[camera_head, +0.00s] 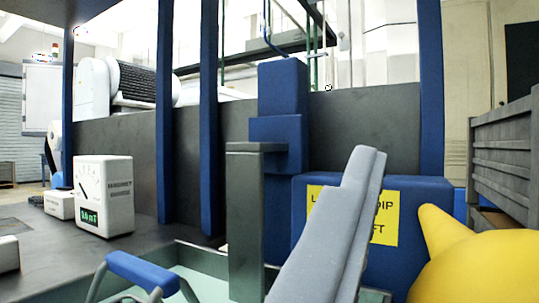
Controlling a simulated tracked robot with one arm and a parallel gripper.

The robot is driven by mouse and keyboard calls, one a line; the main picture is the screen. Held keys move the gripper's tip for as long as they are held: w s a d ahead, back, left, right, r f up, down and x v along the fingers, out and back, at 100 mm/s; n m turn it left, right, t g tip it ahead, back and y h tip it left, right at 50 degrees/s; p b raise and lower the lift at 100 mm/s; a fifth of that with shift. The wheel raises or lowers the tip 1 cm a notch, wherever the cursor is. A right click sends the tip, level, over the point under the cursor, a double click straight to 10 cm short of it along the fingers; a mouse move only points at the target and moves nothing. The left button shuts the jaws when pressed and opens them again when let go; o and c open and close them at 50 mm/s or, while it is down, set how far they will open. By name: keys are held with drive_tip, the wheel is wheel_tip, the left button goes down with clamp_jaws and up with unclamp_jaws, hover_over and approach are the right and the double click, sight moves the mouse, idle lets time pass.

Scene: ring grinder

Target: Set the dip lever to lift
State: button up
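A blue box (430,215) stands at the centre right and carries a yellow sign (390,222). The sign is partly covered; "DIP" and "FT" can be read. A long light-grey stepped piece, which looks like a finger of my gripper (367,158), slants up across the sign. No second finger can be made out, and no object shows in its grasp. I cannot make out the dip lever; it may be hidden behind the grey piece. A dark grey upright post (245,215) with a flat arm at its top stands in front of a blue column (283,90).
A pale green tank (205,252) and a blue-gripped bail handle (143,270) are at the bottom left. A white meter box (104,195) stands on the dark bench (60,255). Blue uprights (208,120) rise behind. Grey crates (507,150) are at right.

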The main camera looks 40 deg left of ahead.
drive_tip(key=shift+s+f+p, duration=0.3)
drive_tip(key=shift+s, duration=0.15)
drive_tip(key=s+d+b, duration=0.1)
drive_tip(key=s+b, duration=0.5)
drive_tip(key=s, duration=0.7)
drive_tip(key=shift+s+d+f, duration=0.2)
drive_tip(key=shift+s+f, duration=0.15)
drive_tip(key=shift+f, duration=0.1)
